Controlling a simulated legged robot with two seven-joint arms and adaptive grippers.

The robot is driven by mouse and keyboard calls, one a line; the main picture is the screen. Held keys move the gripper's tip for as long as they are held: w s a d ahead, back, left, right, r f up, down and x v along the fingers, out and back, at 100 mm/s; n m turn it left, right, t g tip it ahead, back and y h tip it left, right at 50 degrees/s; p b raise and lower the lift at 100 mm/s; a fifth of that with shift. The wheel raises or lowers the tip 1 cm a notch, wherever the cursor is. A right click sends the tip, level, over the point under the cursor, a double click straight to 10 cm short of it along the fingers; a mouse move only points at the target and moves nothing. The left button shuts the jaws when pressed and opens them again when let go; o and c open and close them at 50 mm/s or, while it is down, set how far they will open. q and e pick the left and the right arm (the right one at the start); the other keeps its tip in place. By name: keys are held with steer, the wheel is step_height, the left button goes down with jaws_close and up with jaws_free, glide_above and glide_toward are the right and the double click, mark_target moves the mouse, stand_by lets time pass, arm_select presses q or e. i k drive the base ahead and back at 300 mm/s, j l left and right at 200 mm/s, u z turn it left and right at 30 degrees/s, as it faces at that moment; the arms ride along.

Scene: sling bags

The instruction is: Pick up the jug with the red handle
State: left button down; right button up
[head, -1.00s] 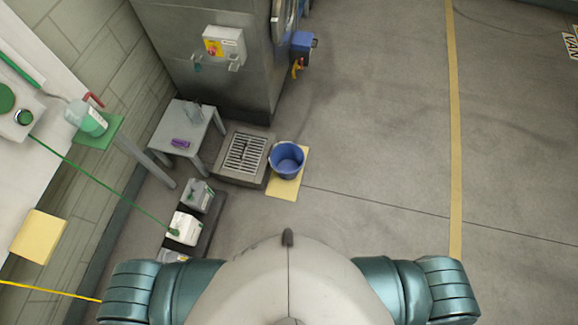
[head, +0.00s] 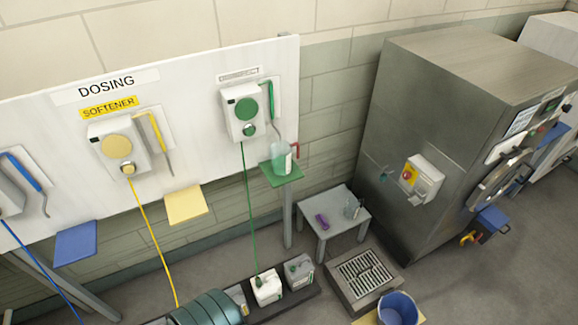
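A translucent jug (head: 280,158) with a pale green tint and a white label stands upright on a small green shelf (head: 283,178) at the right end of the dosing board. A red handle (head: 296,151) shows on its right side. A thin metal spout from the green dispenser (head: 243,108) hangs down close to the jug's top. Neither of my grippers is in view.
A grey side table (head: 335,230) right of the shelf holds a purple item (head: 322,222) and a clear container (head: 352,209). A drain grate (head: 364,275) and blue bucket (head: 398,309) lie right. Green and yellow hoses hang down.

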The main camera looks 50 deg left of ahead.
mark_target(286, 157)
steer(key=u, duration=1.55)
